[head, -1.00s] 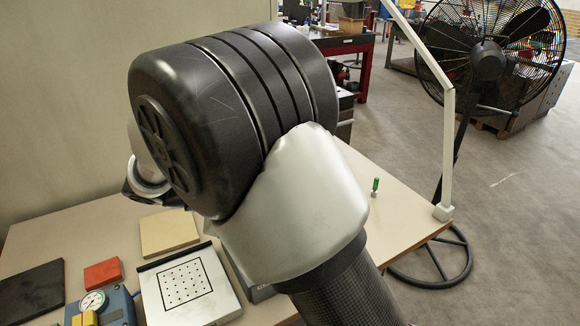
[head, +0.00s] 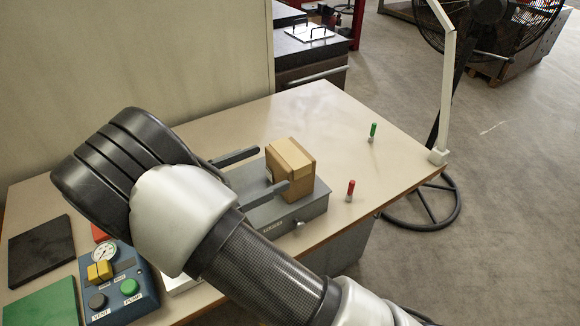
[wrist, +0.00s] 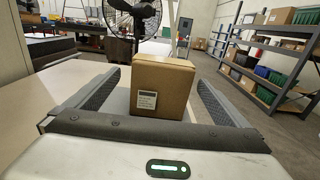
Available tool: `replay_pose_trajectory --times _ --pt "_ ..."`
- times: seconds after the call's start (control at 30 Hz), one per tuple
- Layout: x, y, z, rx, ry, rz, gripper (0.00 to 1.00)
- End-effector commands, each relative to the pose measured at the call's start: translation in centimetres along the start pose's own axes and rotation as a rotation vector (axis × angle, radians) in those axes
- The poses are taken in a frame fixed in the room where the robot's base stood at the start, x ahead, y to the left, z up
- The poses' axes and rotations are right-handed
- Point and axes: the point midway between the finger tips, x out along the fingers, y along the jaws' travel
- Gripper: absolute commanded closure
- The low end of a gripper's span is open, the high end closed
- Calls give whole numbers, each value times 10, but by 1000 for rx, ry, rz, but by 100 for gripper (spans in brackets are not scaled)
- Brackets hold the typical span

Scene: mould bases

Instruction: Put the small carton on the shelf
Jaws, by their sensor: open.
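The small carton (head: 290,160) is a brown cardboard box. It stands upright on a grey block-like fixture (head: 298,214) on the table. In the wrist view the carton (wrist: 163,88), with a white label on its near face, stands between my gripper's two dark fingers. My gripper (head: 273,169) is open, with a finger on either side of the carton; gaps show beside it in the wrist view. A grey shelf rack (wrist: 243,48) holding boxes and bins stands at the far right of the wrist view.
The table (head: 330,120) also holds a blue gauge box (head: 122,290) with buttons, black and green plates, and red (head: 350,190) and green (head: 372,132) upright pegs. The table's back right is mostly clear.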

Motion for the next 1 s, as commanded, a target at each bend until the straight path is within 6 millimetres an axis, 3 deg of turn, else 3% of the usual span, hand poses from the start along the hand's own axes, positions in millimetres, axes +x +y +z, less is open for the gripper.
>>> replay_pose_trajectory --times 0.1,0.37,0.7,0.9,1.0 --pt "17 0 1 1 0 -2 0" --pt "31 -1 -1 -1 1 -1 0" --pt "76 -5 -6 0 0 -2 0" --pt "77 -5 -7 1 1 0 0" --pt "77 -5 -7 1 1 0 14"
